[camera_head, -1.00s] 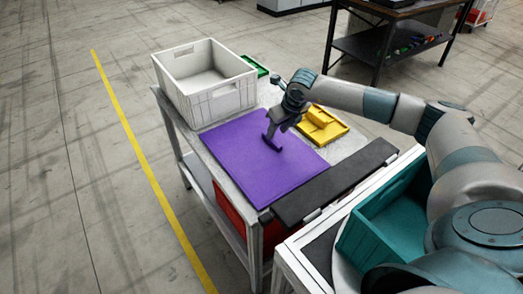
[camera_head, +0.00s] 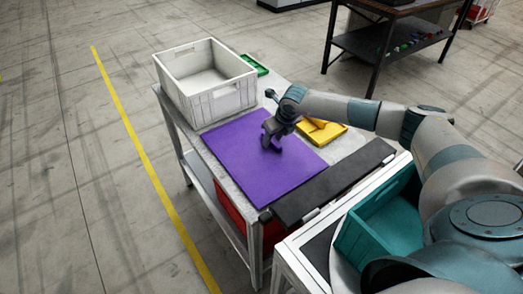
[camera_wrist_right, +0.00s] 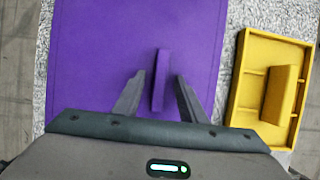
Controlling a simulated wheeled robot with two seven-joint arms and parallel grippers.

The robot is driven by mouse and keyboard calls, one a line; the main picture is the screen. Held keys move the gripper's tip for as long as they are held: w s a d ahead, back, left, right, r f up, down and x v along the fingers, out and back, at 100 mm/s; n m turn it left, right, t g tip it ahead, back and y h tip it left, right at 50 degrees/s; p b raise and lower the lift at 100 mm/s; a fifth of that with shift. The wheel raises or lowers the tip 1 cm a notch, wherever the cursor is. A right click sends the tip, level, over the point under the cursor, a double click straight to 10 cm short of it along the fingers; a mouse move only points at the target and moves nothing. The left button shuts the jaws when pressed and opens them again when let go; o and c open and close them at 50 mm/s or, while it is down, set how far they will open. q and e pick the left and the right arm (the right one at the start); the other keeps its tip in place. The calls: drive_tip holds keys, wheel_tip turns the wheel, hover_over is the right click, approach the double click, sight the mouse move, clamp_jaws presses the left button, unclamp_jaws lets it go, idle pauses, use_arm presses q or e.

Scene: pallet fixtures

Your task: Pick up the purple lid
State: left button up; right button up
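The purple lid (camera_head: 243,163) lies flat on the grey cart top, a large rectangular sheet with an upright purple handle in its middle. In the right wrist view the handle (camera_wrist_right: 160,80) of the lid (camera_wrist_right: 110,40) stands between the two fingers. My right gripper (camera_head: 272,144) is over the lid, with its fingers around the handle. In the right wrist view the right gripper (camera_wrist_right: 160,92) is open, with a gap on both sides of the handle. The left gripper is not in view.
A white crate (camera_head: 212,102) stands behind the lid on the cart. A yellow tray (camera_head: 335,131) lies close to its right, also in the wrist view (camera_wrist_right: 244,85). A black bar (camera_head: 335,183) lies along the front. A teal bin (camera_head: 350,240) is nearer.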

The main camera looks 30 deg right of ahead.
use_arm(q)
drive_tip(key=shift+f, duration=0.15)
use_arm(e)
drive_tip(key=shift+f, duration=0.1)
clamp_jaws()
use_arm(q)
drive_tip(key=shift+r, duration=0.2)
use_arm(e)
drive_tip(key=shift+r, duration=0.2)
